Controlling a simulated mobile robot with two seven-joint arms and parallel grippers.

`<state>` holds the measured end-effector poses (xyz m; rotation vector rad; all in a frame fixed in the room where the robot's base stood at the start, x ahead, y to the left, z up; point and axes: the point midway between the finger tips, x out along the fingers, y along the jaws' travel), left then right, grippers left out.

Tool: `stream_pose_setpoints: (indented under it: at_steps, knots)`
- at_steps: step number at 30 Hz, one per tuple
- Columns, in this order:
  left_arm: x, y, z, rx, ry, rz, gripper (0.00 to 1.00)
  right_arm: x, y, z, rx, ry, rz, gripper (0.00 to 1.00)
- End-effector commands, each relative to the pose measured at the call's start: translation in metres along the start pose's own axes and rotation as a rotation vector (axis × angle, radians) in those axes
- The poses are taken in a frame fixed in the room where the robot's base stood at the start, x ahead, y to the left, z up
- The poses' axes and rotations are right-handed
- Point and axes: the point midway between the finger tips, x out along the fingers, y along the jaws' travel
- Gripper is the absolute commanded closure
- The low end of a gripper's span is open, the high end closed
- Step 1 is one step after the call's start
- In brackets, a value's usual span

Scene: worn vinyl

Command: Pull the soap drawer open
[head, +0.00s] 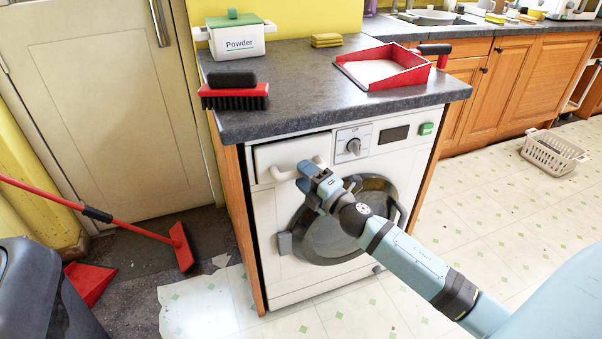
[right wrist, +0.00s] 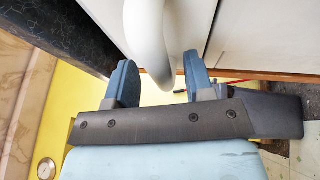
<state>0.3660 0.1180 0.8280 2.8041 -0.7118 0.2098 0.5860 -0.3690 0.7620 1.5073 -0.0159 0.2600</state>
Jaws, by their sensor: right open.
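The white soap drawer (head: 267,158) is at the upper left of the washing machine front (head: 278,285), and its front looks about flush with the machine. Its curved white handle (head: 284,172) sticks out. My right gripper (head: 307,178) is at the right end of the handle in the head view, its fingers apart. In the right wrist view the handle (right wrist: 149,45) reaches down between the two open fingers (right wrist: 160,78), with room on both sides. The gripper hides part of the handle in the head view. My left gripper is not in view.
The grey worktop (head: 310,75) above holds a powder box (head: 237,42), a black and red brush (head: 234,92), a sponge (head: 326,41) and a red dustpan (head: 385,68). The round door (head: 335,235) is below the drawer. A red broom (head: 182,247) stands left. Floor in front is clear.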

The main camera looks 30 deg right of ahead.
Motion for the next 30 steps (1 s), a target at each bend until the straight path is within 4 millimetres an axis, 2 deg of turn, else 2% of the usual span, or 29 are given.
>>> stream_pose_setpoints:
  at_steps: [6, 14, 17, 21, 30]
  knots:
    - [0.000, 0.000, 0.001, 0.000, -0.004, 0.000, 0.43, 0.015, 0.000, 0.000, 0.000, 0.001, 0.000, 0.52]
    - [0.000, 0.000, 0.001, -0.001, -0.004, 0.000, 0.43, 0.016, 0.000, 0.000, 0.001, 0.000, 0.000, 0.52]
    - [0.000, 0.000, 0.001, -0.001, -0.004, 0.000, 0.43, 0.016, 0.000, 0.000, 0.000, 0.000, 0.000, 0.70]
    - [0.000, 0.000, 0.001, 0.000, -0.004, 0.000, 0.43, 0.016, 0.000, 0.000, 0.000, 0.000, 0.000, 1.00]
    - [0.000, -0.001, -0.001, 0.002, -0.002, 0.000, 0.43, 0.016, 0.000, -0.004, 0.001, 0.000, -0.001, 1.00]
